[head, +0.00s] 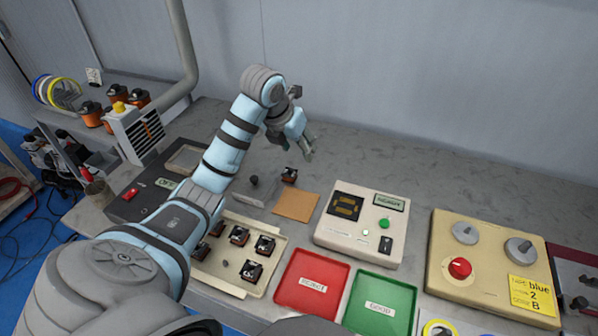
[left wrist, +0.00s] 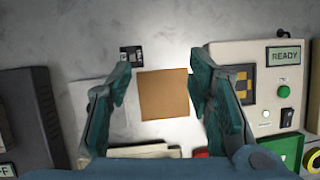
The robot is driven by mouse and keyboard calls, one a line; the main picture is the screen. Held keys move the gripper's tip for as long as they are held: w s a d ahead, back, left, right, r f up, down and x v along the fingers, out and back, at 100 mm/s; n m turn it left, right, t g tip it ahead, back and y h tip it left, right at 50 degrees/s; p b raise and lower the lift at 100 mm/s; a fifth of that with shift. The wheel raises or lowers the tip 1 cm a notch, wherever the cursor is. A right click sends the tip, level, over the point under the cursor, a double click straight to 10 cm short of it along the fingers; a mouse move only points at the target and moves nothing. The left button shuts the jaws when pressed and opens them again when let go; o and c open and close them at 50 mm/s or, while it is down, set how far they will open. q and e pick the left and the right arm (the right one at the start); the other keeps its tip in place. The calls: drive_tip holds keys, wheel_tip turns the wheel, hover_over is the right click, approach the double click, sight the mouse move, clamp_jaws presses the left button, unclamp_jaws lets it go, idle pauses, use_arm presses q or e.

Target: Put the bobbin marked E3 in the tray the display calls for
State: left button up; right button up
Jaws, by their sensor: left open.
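Several dark bobbins with orange showing stand in a cream tray (head: 224,272). Another dark bobbin (head: 289,175) stands behind a brown square pad (head: 296,206); it also shows in the left wrist view (left wrist: 131,56), by the left finger's tip. I cannot read E3 on any bobbin. The tester's display (left wrist: 283,56) reads READY. The red tray (head: 312,284) is labelled REJECT and the green tray (head: 381,304) GOOD. My left gripper (head: 308,148) is open and empty, above the bench; its fingers straddle the pad in the wrist view. My right gripper is not in view.
The tester box (head: 360,223) has a lit green button. A beige winder box (head: 490,262) with knobs and a yellow note stands to the right. A dark device (head: 150,190) lies at left, partly behind my left arm.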

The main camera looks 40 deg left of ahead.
use_arm(q)
drive_tip(key=a+y, duration=0.1)
drive_tip(key=a, duration=0.1)
drive_tip(key=b, duration=0.2)
approach(292, 173)
drive_tip(key=shift+n+g, duration=0.4)
drive_tip(key=x, duration=0.8)
drive_tip(key=shift+w+b, duration=0.35)
clamp_jaws()
wheel_tip(292, 173, up, 20)
drive_tip(key=p, duration=0.5)
drive_tip(key=shift+r, duration=0.15)
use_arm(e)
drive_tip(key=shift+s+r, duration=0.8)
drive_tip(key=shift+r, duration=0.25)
